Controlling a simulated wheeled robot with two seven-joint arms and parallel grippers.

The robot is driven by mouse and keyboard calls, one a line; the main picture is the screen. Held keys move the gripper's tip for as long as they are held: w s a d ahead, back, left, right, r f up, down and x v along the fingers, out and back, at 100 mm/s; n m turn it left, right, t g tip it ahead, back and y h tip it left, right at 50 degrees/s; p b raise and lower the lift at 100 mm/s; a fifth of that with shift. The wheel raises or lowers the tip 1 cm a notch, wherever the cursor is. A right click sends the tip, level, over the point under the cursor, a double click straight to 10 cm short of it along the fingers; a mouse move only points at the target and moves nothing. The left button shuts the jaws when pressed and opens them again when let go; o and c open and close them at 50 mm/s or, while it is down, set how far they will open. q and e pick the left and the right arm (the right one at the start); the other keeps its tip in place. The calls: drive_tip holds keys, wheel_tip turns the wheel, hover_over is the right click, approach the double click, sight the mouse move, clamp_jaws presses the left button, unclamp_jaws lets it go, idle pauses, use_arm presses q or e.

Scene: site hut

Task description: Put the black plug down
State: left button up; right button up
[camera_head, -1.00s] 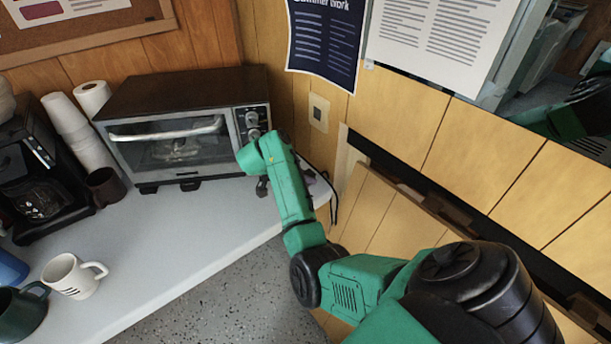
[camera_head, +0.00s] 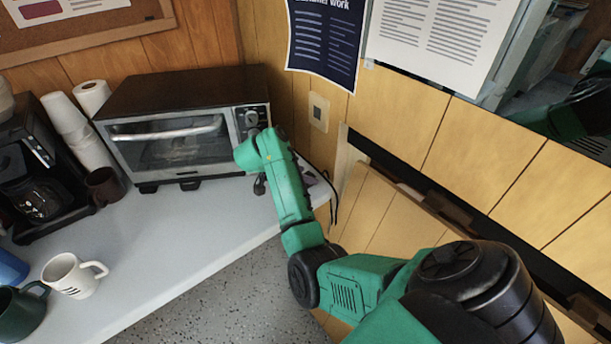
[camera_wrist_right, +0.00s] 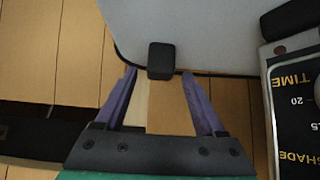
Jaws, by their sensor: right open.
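The black plug (camera_wrist_right: 161,60) is a small dark block, seen in the right wrist view at the edge of the pale grey counter (camera_wrist_right: 205,30). It lies just beyond and between the fingertips of my right gripper (camera_wrist_right: 158,76). The two purple fingers are spread apart, with a gap on each side of the plug. A thin black line, perhaps its cord, follows the counter edge beside it. In the head view my green right forearm reaches the counter's far right end and hides most of the gripper; I cannot make out the plug there. My left gripper is not in view.
A toaster oven (camera_head: 180,155) stands close left of my right wrist. A wall socket (camera_head: 318,111) is on the wood wall behind. A coffee maker (camera_head: 38,180), brown mug (camera_head: 104,186) and white mug (camera_head: 72,275) stand at left. The counter's middle is clear.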

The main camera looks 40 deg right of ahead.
drive_tip(key=v, duration=1.1)
drive_tip(key=shift+a, duration=0.15)
